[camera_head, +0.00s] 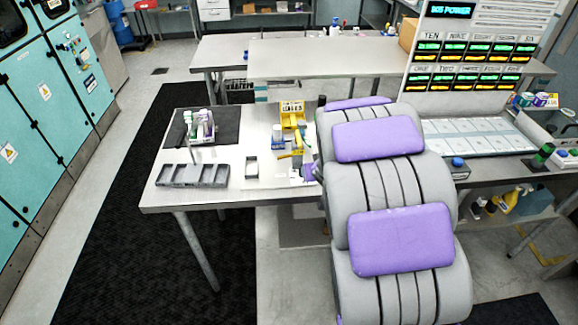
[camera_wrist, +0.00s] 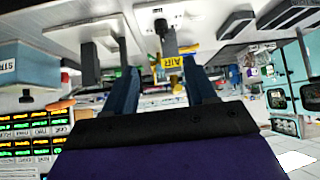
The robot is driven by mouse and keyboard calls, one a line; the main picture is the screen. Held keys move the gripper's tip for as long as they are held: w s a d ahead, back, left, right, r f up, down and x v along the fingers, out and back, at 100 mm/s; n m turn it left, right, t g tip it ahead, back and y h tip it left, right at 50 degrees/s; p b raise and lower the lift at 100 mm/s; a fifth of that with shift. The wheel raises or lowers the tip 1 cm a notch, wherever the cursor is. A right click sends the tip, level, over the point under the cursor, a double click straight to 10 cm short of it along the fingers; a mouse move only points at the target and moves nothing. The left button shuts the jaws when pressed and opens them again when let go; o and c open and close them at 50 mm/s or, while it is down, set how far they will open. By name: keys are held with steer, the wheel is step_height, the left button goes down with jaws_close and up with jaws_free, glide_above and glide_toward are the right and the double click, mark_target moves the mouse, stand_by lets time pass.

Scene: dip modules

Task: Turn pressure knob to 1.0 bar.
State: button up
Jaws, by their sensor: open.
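In the wrist view, which is upside down, a small black knob-like part (camera_wrist: 161,27) shows near the top on a pale plate. It may be the pressure knob; no scale or reading is legible. In the head view, a yellow unit with a lettered plate (camera_head: 292,112) stands on the table. My gripper (camera_head: 307,172) is close in front of it, partly hidden by my purple and grey arm.
The steel table (camera_head: 235,192) has a grey compartment tray (camera_head: 193,176) at its front left and a dark mat (camera_head: 228,126) behind. A lit panel (camera_head: 470,60) stands right. Dark floor matting (camera_head: 105,230) is clear at left.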

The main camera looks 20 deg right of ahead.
steer(key=b+x, duration=0.1)
steer(key=x, duration=0.4)
steer(key=b+x, duration=0.1)
steer(key=x, duration=0.4)
steer(key=b+x, duration=0.2)
steer(key=x, duration=0.4)
steer(key=shift+a+f, duration=0.15)
steer(key=shift+a, duration=0.2)
steer(key=shift+w+d+f, duration=0.3)
steer(key=shift+w+d, duration=0.1)
steer(key=shift+a, duration=0.15)
